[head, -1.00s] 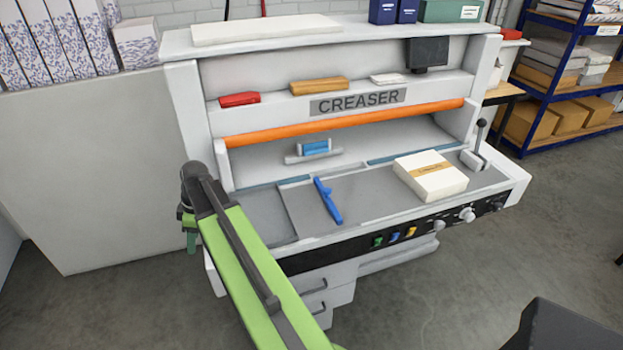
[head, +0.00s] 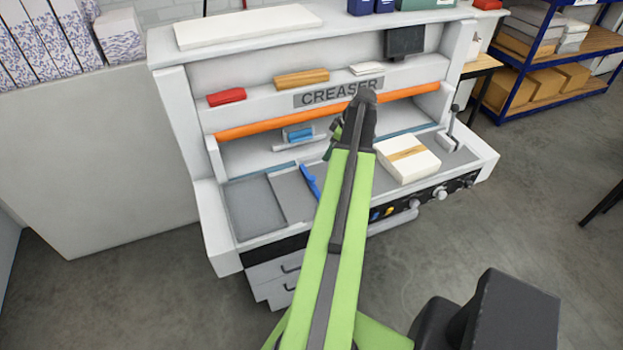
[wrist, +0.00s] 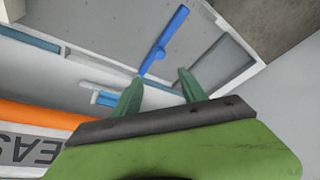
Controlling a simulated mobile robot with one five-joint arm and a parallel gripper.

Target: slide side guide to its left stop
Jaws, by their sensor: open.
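The side guide (head: 310,182) appears to be the slim blue bar on the creaser's grey bed, left of the paper stack. My arm hides part of its right side in the head view. In the wrist view the blue bar (wrist: 165,40) lies beyond my fingertips, its near end showing close to the gap between them. My gripper (wrist: 159,76) is open and empty, with its two green fingers apart. In the head view my gripper (head: 335,138) is mostly hidden behind my arm's dark end, over the bed. I see no contact with the bar.
A white paper stack (head: 408,158) lies right of my arm, with a lever (head: 452,132) beyond it. A blue block (head: 298,133) on a grey bar sits behind the bed. The orange roller (head: 270,126) crosses above. The bed's left part (head: 255,208) is bare.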

